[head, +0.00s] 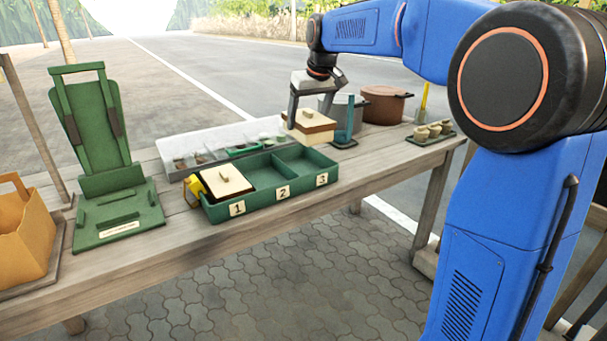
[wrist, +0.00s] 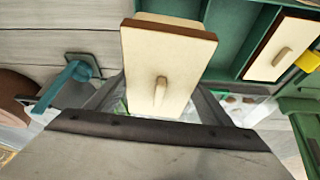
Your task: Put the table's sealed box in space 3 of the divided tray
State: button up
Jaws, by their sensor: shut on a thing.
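My gripper (head: 312,112) is shut on the sealed box (head: 313,120), a brown box with a cream lid and a small knob. It holds the box above the table, just behind the right end of the divided tray. The box also shows in the wrist view (wrist: 165,62), between the fingers. The green divided tray (head: 262,203) has spaces labelled 1, 2 and 3. Space 1 holds another cream-lidded box (head: 226,178). Space 2 (head: 266,174) and space 3 (head: 304,160) look empty in the head view. In the wrist view the held box covers part of the tray.
A yellow item (head: 192,189) sits at the tray's left end. A clear tray (head: 180,148) with small things lies behind. A teal holder (head: 345,131), a brown pot (head: 384,104) and small cups (head: 434,130) stand right. A green stand (head: 108,170) is left.

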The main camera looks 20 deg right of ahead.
jog(key=shift+a+r+n, duration=0.15)
jog(key=shift+a+n, duration=0.25)
jog(key=shift+a, duration=0.6)
jog(key=shift+f, duration=4.95)
jog(key=shift+s+f, duration=0.1)
jog(key=shift+f, duration=0.55)
